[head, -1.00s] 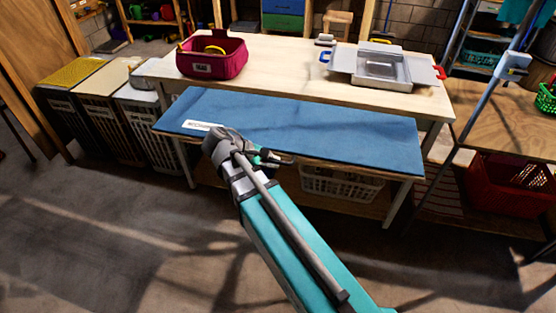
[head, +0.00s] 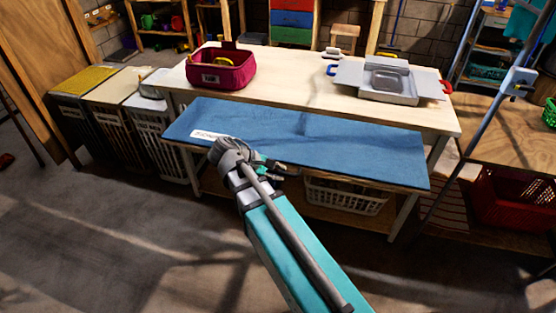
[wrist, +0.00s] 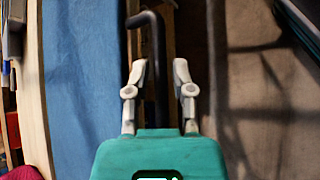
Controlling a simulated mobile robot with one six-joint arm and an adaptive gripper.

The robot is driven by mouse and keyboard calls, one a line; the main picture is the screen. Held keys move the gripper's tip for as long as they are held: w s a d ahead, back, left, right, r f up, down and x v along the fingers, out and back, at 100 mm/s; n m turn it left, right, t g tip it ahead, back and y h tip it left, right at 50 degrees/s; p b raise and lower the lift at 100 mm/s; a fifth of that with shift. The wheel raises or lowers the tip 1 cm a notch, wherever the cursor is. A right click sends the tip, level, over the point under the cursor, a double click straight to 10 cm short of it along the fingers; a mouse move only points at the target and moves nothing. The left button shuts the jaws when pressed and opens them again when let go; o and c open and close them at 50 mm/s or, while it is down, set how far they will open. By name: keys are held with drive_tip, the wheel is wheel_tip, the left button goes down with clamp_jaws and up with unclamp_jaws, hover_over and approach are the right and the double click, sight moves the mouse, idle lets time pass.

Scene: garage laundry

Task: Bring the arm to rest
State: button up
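My arm reaches up from the bottom of the head view, with my gripper (head: 272,167) in front of the blue mat's front edge. In the wrist view my gripper (wrist: 159,75) shows two pale fingers standing apart with nothing held between them. A dark bent bar (wrist: 158,50) shows beyond the fingers; I cannot tell how far off it is. The blue mat (head: 330,152) lies along the front of the workbench. It also shows at the left in the wrist view (wrist: 82,90).
On the pale workbench (head: 290,85) stand a dark red fabric bin (head: 220,76) and a grey tray with lid flaps (head: 385,95). A white basket (head: 345,197) is on the shelf below. Hampers (head: 150,130) stand left. A red crate (head: 510,200) is at right. The front floor is clear.

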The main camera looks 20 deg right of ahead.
sight(293, 176)
idle(0.3)
drive_tip(key=m+p, duration=0.1)
drive_tip(key=s+r+m+p, duration=0.1)
drive_tip(key=d+m+y, duration=0.1)
drive_tip(key=shift+s+r+m+g+p, duration=0.2)
drive_tip(key=shift+s+m+g+p, duration=0.1)
drive_tip(key=shift+p, duration=0.1)
drive_tip(key=shift+s+d+r+m+y+p, duration=0.25)
drive_tip(key=shift+s+d+m+y+p, duration=0.1)
drive_tip(key=shift+m+y+p, duration=0.55)
wheel_tip(293, 176, up, 6)
drive_tip(key=s+a+m+t+y+p, duration=0.1)
drive_tip(key=s+a+m+y+p, duration=0.1)
drive_tip(key=y+p, duration=0.6)
drive_tip(key=shift+a+f+m+p, duration=0.2)
drive_tip(key=shift+m+p, duration=0.5)
drive_tip(key=shift+p, duration=0.55)
